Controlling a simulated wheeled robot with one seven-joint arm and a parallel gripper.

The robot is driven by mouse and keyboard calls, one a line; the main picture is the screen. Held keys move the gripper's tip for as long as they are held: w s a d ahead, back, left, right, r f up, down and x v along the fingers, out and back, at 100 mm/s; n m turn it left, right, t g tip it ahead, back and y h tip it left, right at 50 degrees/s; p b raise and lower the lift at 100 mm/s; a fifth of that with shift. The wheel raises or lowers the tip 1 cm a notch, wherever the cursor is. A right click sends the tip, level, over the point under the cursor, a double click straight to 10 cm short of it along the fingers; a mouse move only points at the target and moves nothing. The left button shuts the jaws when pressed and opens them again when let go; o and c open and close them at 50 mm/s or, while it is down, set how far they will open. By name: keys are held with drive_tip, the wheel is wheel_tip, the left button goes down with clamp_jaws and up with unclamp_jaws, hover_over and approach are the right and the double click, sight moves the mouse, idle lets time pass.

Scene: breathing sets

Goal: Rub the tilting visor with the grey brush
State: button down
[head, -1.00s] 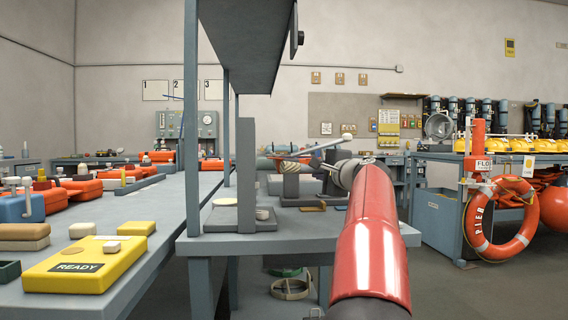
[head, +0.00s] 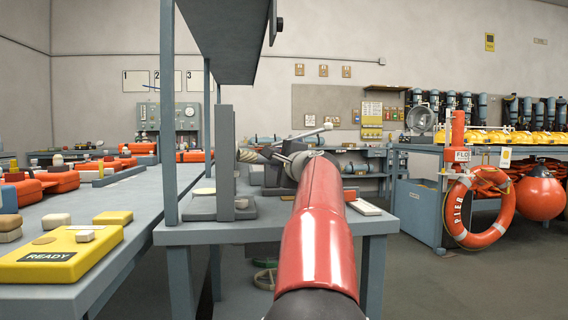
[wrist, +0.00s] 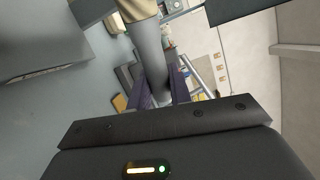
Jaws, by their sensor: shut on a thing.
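My gripper (wrist: 162,90) is shut on the handle of the grey brush (wrist: 150,50) in the wrist view, with its beige head at the top of the picture. In the head view, my red arm reaches over the bench and partly hides the gripper. The brush's brownish head (head: 252,156) points left, close to a grey upright plate (head: 226,150) on a base; I cannot tell whether they touch. A pale bar with a white knob (head: 327,127) slants up behind my wrist. Which of these is the tilting visor I cannot tell for certain.
A grey shelf (head: 230,35) overhangs the bench (head: 205,233) on posts. A yellow READY box (head: 60,262) lies on the left table. A red-edged pale block (head: 363,207) lies right of my arm. A lifebuoy (head: 478,208) hangs at the right.

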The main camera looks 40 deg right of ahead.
drive_tip(key=shift+w+a, duration=0.4)
drive_tip(key=shift+a, duration=0.25)
idle(0.7)
drive_tip(key=shift+w, duration=0.1)
drive_tip(key=shift+w+d+p, duration=1.75)
drive_tip(key=shift+w+p, duration=0.3)
drive_tip(key=shift+w, duration=0.7)
drive_tip(key=shift+s+a+b, duration=0.6)
drive_tip(key=shift+s+b, duration=0.1)
drive_tip(key=shift+s, duration=0.25)
drive_tip(key=shift+s+a+b, duration=0.6)
drive_tip(key=shift+s+b, duration=0.05)
drive_tip(key=shift+s, duration=0.3)
drive_tip(key=shift+s+a+b, duration=0.6)
drive_tip(key=shift+s+b, duration=0.1)
drive_tip(key=shift+s, duration=0.25)
drive_tip(key=shift+d, duration=0.1)
drive_tip(key=shift+s+d, duration=0.5)
drive_tip(key=shift+d, duration=0.35)
drive_tip(key=shift+s+d, duration=0.55)
drive_tip(key=shift+d, duration=0.3)
drive_tip(key=shift+s+d, duration=0.5)
drive_tip(key=shift+d, duration=0.35)
